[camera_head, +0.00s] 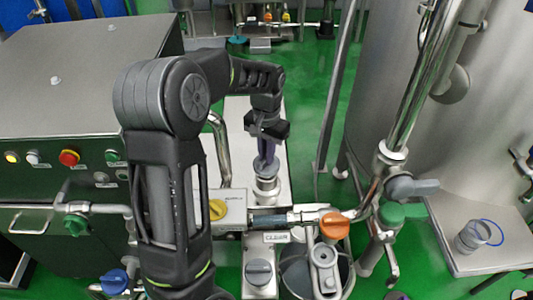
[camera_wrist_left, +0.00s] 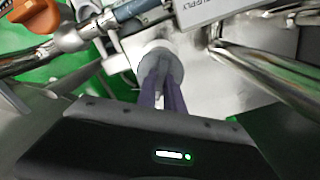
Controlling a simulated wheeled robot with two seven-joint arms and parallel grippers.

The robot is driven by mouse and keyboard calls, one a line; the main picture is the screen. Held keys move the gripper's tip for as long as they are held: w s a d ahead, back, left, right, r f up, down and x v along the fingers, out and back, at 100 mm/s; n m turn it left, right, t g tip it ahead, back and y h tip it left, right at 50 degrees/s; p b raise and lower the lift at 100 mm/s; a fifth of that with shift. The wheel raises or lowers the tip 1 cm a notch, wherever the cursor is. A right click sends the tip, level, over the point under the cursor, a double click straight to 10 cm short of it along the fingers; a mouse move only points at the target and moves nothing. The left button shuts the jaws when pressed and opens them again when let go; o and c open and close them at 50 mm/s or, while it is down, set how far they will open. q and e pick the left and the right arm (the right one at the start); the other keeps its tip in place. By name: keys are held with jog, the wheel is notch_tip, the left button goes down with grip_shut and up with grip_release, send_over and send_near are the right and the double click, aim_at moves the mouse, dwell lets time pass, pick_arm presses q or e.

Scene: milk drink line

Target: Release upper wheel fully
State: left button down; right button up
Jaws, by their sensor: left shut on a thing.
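In the left wrist view the fingertips (camera_wrist_left: 161,72) are close together over the middle of the disc, shut on the wheel. The fingers hide part of the wheel, so how far it is turned cannot be told. My right gripper is not in view.
Beside the wheel are a supply box with a yellow knob (camera_head: 217,209), a pipe with an orange handle (camera_head: 332,225) and a lower grey knob (camera_head: 258,272). A bent steel pipe (camera_head: 221,150) stands close left. A large tank (camera_head: 440,130) is at right.

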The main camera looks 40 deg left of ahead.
pick_arm(q)
jog(key=n, duration=0.6)
jog(key=shift+n, duration=0.3)
dwell(0.4)
jog(key=c, duration=1.5)
grip_release()
jog(key=shift+o, duration=0.2)
notch_tip(320, 180, up, 8)
jog(key=shift+f, duration=0.1)
